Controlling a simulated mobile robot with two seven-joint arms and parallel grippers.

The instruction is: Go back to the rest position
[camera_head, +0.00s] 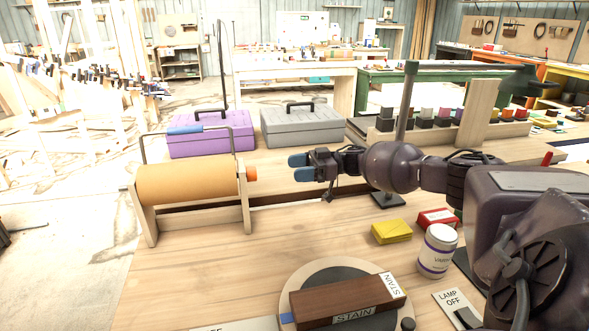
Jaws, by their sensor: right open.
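My right gripper (299,167) reaches in from the right above the workbench (190,270). Its two blue-tipped fingers point left and stand apart, with nothing visible between them. It is in the air between the roll of brown paper (188,181) and the lamp post. A dark wooden block (335,299) with white "STAIN" labels lies on a round turntable (300,273) at the front of the bench, apart from the gripper. My left gripper is not in view.
A white jar (437,251), a yellow pad (391,231) and a red box (437,217) stand below my right arm. A purple toolbox (211,134) and a grey toolbox (302,125) sit behind. A "LAMP OFF" card (450,299) lies at front right. The bench's left front is clear.

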